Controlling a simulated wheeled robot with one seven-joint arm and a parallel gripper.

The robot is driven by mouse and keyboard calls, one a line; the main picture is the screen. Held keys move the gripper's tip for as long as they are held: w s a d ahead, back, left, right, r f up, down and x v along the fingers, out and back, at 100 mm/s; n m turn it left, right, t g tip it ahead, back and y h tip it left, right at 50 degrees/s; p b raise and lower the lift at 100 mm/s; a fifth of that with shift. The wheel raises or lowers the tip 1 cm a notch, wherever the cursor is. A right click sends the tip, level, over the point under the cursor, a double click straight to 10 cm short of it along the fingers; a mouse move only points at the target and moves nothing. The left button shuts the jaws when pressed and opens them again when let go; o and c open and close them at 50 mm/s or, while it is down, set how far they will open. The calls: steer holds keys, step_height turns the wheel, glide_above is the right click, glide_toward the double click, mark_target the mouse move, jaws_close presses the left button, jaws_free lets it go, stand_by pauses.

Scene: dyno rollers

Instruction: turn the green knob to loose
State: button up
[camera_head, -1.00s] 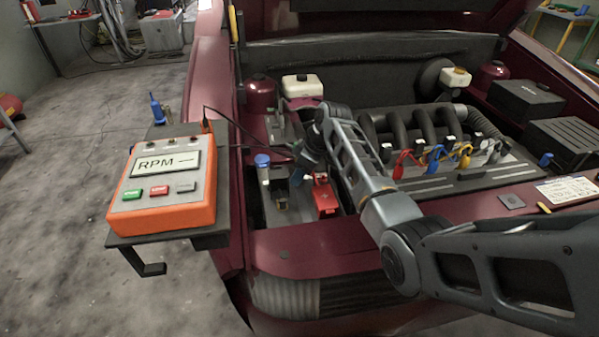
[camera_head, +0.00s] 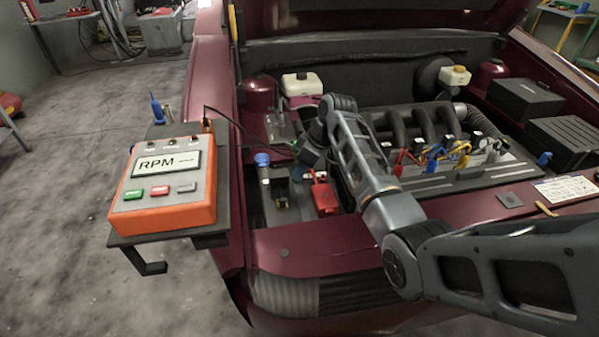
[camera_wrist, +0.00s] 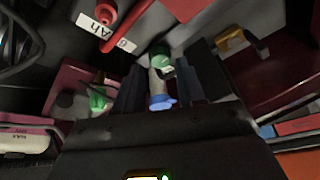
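In the wrist view, a green round piece (camera_wrist: 160,57) sits just beyond the gap between my fingers, with a pale stem below it. A blue winged piece (camera_wrist: 160,102) lies nearer, within the gap. A second green piece (camera_wrist: 97,99), shaped like a small winged knob, is outside my left finger. I cannot tell for certain which green piece is the task's knob. My gripper (camera_wrist: 160,88) is open, with its two dark fingers apart on either side of the stem. In the head view my gripper (camera_head: 306,168) points down into the engine bay, partly hidden by my arm.
A red battery cover (camera_head: 324,196) and a blue-capped bottle (camera_head: 262,161) are close to my gripper. An orange RPM box (camera_head: 160,190) stands on a shelf to the left. Coloured plug leads (camera_head: 437,155) lie on the engine to the right.

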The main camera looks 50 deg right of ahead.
steer(key=v, duration=0.5)
stand_by(0.5)
